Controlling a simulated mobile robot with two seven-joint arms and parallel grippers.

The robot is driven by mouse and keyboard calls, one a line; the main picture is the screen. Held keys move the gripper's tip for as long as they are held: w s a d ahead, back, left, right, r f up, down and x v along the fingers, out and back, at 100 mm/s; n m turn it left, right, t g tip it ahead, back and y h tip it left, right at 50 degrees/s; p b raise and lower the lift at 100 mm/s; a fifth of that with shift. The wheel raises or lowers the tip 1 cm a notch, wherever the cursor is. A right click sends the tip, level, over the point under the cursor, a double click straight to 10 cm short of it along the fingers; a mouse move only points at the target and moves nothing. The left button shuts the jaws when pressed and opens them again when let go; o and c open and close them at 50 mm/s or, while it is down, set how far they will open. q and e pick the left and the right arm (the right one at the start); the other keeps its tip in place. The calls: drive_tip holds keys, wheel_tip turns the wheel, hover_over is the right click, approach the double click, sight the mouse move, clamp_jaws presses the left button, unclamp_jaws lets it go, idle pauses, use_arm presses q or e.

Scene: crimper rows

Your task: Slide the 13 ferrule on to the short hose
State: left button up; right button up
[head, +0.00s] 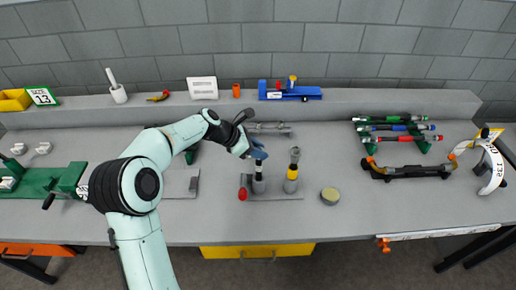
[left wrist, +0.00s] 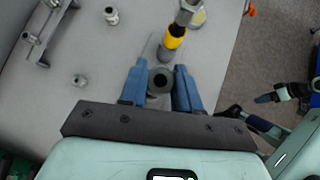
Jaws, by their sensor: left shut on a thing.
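My left gripper (head: 257,152) is above the stand (head: 277,222), at the top of the left upright hose (head: 258,168), which is black with a white band. In the left wrist view, its blue fingers (left wrist: 160,84) close on a dark grey ring with a round bore, which looks like the ferrule (left wrist: 160,74). The fingers hide how far it sits over the hose. To the right stands a yellow-banded hose (head: 292,175) with a metal fitting on top, also in the left wrist view (left wrist: 174,40). My right gripper (left wrist: 266,98) shows small at the right of that view.
A red piece (head: 243,194) is at the stand's left front and a round tin (head: 330,196) to its right. A rack of hoses (head: 395,128) and a dark tool (head: 410,172) are further right. The front bench is mostly clear.

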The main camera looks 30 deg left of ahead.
use_arm(q)
drive_tip(key=shift+f, duration=0.15)
drive_tip(key=o, duration=1.1)
drive_tip(key=shift+a, duration=0.1)
drive_tip(key=shift+v, duration=6.7)
